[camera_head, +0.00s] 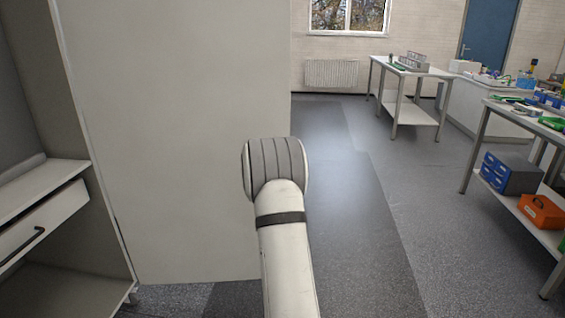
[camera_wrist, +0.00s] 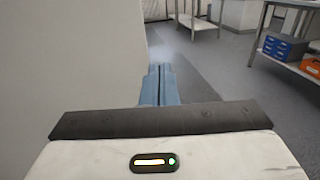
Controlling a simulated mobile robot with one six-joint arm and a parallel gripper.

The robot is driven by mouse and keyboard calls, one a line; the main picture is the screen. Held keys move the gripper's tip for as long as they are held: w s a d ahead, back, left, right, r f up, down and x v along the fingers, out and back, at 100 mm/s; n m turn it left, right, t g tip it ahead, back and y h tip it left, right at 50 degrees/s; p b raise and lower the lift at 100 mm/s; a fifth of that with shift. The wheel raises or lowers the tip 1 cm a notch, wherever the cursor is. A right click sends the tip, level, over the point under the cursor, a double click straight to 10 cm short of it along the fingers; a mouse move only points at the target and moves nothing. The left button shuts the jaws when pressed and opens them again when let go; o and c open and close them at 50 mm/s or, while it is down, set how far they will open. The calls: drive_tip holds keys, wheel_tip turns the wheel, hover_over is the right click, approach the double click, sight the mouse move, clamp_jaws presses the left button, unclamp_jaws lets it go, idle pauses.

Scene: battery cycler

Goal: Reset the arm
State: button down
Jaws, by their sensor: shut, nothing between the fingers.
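My gripper (camera_wrist: 160,70) shows in the wrist view as two blue-grey fingers lying side by side, shut with nothing between them. It points out over the grey floor, to the right of a large pale panel. In the head view my white arm (camera_head: 285,245) reaches up from the bottom middle to a ribbed grey joint. The gripper itself is hidden in that view.
A tall pale cabinet panel (camera_head: 185,140) stands close on the left, with an open drawer (camera_head: 45,222) beside it. At right, a workbench (camera_head: 520,112) carries a blue box (camera_head: 510,172) and an orange bin (camera_head: 542,211) on its lower shelf. The floor (camera_head: 350,200) between is clear.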

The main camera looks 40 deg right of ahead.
drive_tip(key=s+a+r+m+g+y+p, duration=0.1)
drive_tip(key=s+a+r+m+g+p, duration=0.2)
drive_tip(key=s+a+r+m, duration=0.35)
drive_tip(key=s+a+r+m+g+y+p, duration=0.2)
drive_tip(key=s+a+r+m+g, duration=0.15)
drive_tip(key=s+a+m, duration=0.45)
drive_tip(key=s+a+m+y+p, duration=0.3)
drive_tip(key=s+a+m+y, duration=0.2)
drive_tip(key=s+a, duration=0.6)
drive_tip(key=s+a+f+m+y+p, duration=0.1)
drive_tip(key=s+a+m+y+p, duration=0.2)
drive_tip(key=s+a, duration=0.9)
drive_tip(key=a+m+g+y, duration=0.1)
drive_tip(key=a+m+y, duration=0.1)
drive_tip(key=a+y, duration=0.2)
drive_tip(key=shift+s+a, duration=0.2)
drive_tip(key=shift+a, duration=1.35)
drive_tip(key=shift+d+f, duration=0.1)
